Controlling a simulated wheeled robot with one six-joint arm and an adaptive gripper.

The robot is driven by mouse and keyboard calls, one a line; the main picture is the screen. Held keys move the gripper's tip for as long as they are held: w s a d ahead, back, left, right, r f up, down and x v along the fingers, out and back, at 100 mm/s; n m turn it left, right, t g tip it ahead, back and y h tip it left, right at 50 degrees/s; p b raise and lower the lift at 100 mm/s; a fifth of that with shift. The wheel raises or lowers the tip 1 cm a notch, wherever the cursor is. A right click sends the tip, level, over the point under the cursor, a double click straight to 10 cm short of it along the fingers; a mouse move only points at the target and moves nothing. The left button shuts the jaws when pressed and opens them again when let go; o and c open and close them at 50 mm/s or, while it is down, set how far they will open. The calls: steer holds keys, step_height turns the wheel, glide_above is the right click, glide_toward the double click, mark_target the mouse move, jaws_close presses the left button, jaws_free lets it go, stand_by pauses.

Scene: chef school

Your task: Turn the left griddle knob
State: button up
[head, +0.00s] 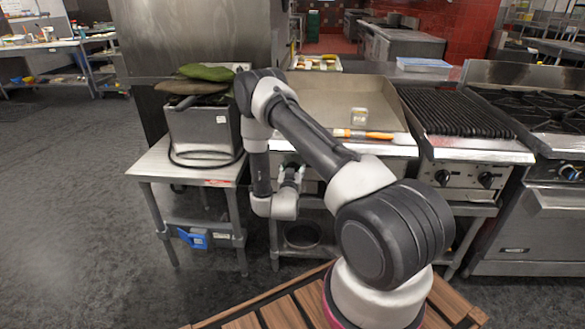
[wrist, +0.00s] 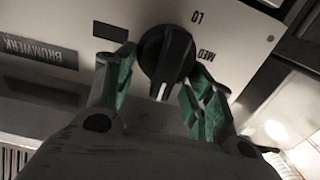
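The griddle (head: 325,92) stands in the middle of the head view. My arm reaches down to its front panel, and my gripper (head: 292,173) is at the left part of that panel. In the wrist view a black griddle knob (wrist: 166,57) with a pale pointer mark sits on the metal panel (wrist: 222,22), with LO and MED printed upside down beside it. My gripper (wrist: 160,76) is open, with one green-padded finger on each side of the knob. I cannot tell whether either pad touches it. The griddle knobs are hidden in the head view.
A spatula with an orange handle (head: 378,135) and a small container (head: 359,116) are on the griddle. A side table (head: 150,166) holds a metal bin (head: 205,130) at left. A ribbed grill (head: 455,112) with its own knobs and a range (head: 535,215) stand right. Open floor lies left.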

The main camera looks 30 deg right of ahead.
steer(key=n, duration=0.4)
steer(key=shift+w+a+f, duration=0.1)
steer(key=shift+w+a, duration=0.15)
steer(key=shift+a, duration=0.1)
steer(key=shift+w+a+f+n, duration=0.1)
steer(key=shift+a+n, duration=0.05)
steer(key=shift+n, duration=0.8)
steer(key=shift+w+a+f+n, duration=0.1)
steer(key=shift+n, duration=0.85)
steer(key=o, duration=0.7)
